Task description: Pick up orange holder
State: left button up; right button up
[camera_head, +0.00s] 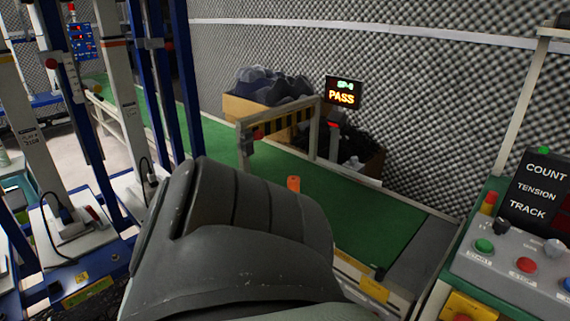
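A small orange holder (293,183) stands upright on the green conveyor belt (380,215), near the middle of the view. Its lower end meets the upper edge of a large dark grey arm link of mine, which may hide part of it. I cannot tell whether that link touches it or only passes in front. Neither of my grippers shows in this view.
A frame with a striped bar (280,123) spans the belt behind the holder. A PASS display (342,92) stands beyond it. A button console (515,255) is at the right, and blue and white posts (108,60) rise at the left. The belt right of the holder is clear.

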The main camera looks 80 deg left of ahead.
aim_at(293, 187)
jog(key=i+l+u, duration=0.15)
jog(key=u, duration=1.6)
jog(key=l+u, duration=0.6)
jog(key=u, duration=0.15)
jog(key=k+l+u, duration=0.1)
jog(key=l+u, duration=0.3)
jog(key=j, duration=0.1)
